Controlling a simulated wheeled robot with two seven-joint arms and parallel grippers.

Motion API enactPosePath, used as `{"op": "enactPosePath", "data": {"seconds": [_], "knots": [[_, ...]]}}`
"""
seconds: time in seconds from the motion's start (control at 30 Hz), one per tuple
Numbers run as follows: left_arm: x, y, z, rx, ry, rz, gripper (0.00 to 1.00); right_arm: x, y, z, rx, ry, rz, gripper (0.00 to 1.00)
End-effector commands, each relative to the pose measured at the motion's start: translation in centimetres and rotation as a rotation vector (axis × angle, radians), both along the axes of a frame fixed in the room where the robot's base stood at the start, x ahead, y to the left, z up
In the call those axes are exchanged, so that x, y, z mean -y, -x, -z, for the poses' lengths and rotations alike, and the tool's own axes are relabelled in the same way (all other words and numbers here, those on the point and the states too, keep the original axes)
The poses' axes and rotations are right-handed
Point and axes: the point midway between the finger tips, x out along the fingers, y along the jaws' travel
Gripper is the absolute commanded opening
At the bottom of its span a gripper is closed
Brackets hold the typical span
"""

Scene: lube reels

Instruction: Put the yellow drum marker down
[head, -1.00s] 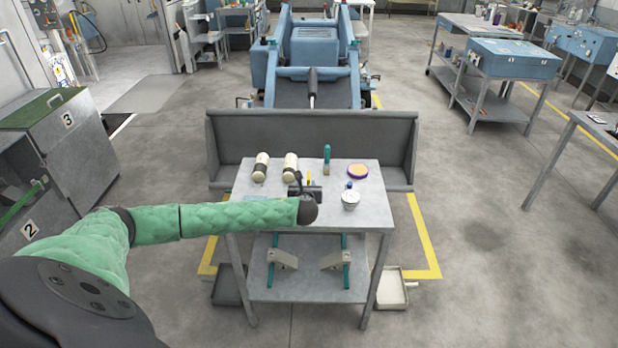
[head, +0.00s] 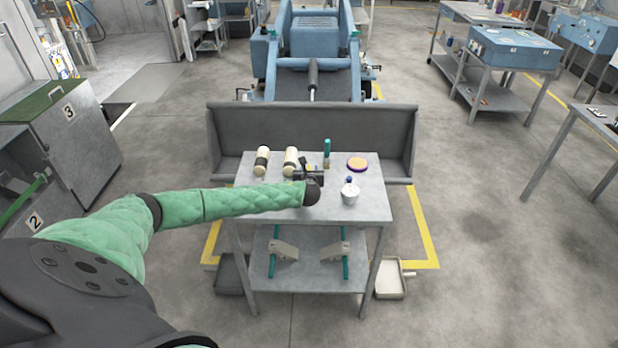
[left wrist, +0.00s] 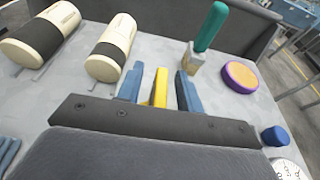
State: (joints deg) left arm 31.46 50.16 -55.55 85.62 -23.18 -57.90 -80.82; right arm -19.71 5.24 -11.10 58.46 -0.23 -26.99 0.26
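The yellow drum marker (left wrist: 160,88) is a slim yellow piece that shows between the two blue fingers of my left gripper (left wrist: 160,90) in the left wrist view. A narrow gap shows on each side of it, so the fingers look open around it, not closed on it. Its lower end is hidden by the gripper body. In the head view my left gripper (head: 308,174) is over the middle of the grey table (head: 372,206), and my wrist hides most of the marker. I cannot tell whether the marker touches the tabletop. My right gripper is not in view.
Two cream rollers with dark bands (head: 261,161) (head: 290,161) lie at the table's back left. A green-handled tool (head: 327,151) stands at the back. A purple-rimmed orange disc (head: 357,163) and a white dial with a blue knob (head: 350,194) are to the right.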

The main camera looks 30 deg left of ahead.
Motion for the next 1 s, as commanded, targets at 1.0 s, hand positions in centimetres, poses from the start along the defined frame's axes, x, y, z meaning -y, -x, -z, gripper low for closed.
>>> {"op": "enactPosePath", "data": {"seconds": [1.0], "knots": [[-0.27, -0.35, -0.62, 0.0, 0.0, 0.0, 0.0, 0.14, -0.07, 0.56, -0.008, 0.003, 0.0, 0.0]]}}
